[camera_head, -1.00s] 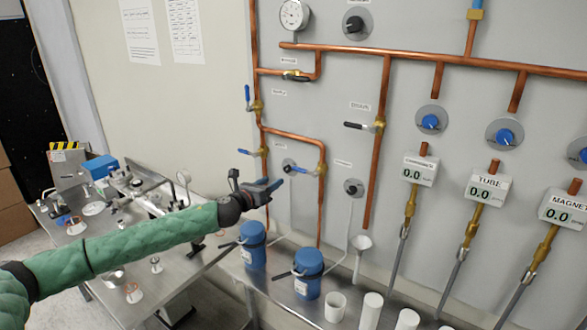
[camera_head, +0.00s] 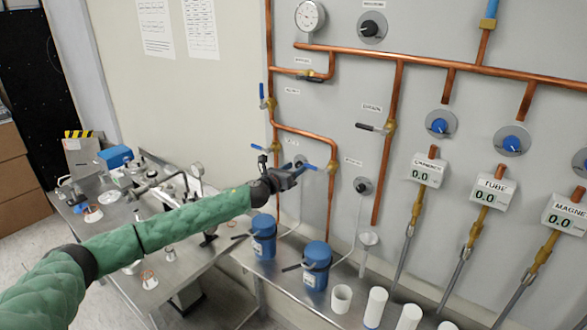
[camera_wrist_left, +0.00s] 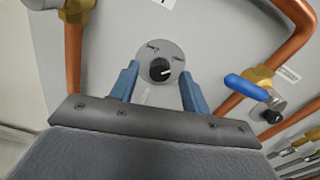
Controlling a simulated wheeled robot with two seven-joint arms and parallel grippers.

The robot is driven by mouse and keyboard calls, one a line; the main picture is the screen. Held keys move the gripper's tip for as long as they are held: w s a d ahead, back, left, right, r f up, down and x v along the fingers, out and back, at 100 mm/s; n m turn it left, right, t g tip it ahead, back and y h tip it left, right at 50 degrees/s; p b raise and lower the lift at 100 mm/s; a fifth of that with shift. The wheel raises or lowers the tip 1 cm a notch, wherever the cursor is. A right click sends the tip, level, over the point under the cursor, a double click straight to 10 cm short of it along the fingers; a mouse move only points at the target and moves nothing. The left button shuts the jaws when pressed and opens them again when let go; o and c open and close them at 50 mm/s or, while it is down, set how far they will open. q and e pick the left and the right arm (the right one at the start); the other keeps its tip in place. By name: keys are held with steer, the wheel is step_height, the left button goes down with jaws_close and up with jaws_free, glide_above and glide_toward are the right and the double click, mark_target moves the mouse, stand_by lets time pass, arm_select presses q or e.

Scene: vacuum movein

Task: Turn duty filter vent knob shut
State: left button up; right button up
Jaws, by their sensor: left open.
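A small black knob with a white pointer mark sits on a round grey plate on the wall, in the middle of the left wrist view (camera_wrist_left: 160,69). In the head view its plate (camera_head: 300,160) shows just above my gripper, partly covered. My left gripper (camera_head: 292,174) is open and points at the wall. In the wrist view its two blue fingers stand either side of the knob, apart from it; I cannot tell the remaining depth. Another black knob (camera_head: 363,185) sits lower to the right. The labels are too small to read. My right gripper is out of view.
Copper pipe (camera_head: 304,130) loops above and right of the gripper. A blue-handled valve (camera_wrist_left: 245,86) is close on the right. Blue canisters (camera_head: 316,265) and white cups (camera_head: 341,298) stand on the bench below. A metal table (camera_head: 110,235) with equipment is on the left.

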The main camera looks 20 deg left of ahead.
arm_select(q)
steer(key=shift+c, duration=0.5)
steer(key=c, duration=0.7)
steer(key=shift+c, duration=1)
